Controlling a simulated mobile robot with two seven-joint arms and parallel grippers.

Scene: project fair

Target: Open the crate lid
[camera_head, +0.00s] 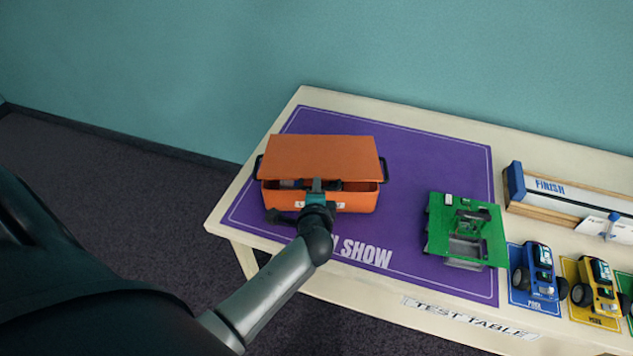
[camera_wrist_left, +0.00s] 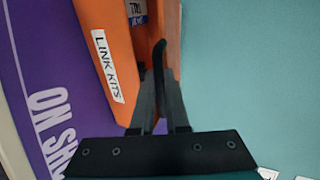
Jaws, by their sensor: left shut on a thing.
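The orange crate (camera_head: 322,201) sits on the purple mat at the table's left end. Its orange lid (camera_head: 322,155) is partly raised at the front, with a dark gap showing some of the contents. In the left wrist view, the crate wall bears a "LINK KITS" label (camera_wrist_left: 108,66), and the lid (camera_wrist_left: 172,32) is at its right. My left gripper (camera_head: 316,187) is at the middle of the lid's front edge. It is shut on the lid's dark handle (camera_wrist_left: 159,58), partly hidden between the fingers. My right gripper is not in view.
A green device (camera_head: 437,237) stands on the purple mat (camera_head: 420,165) right of the crate. Farther right are blue (camera_head: 541,272) and yellow (camera_head: 597,284) toy vehicles and a "FINISH" track (camera_head: 560,190). The teal wall (camera_head: 420,60) is close behind the table.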

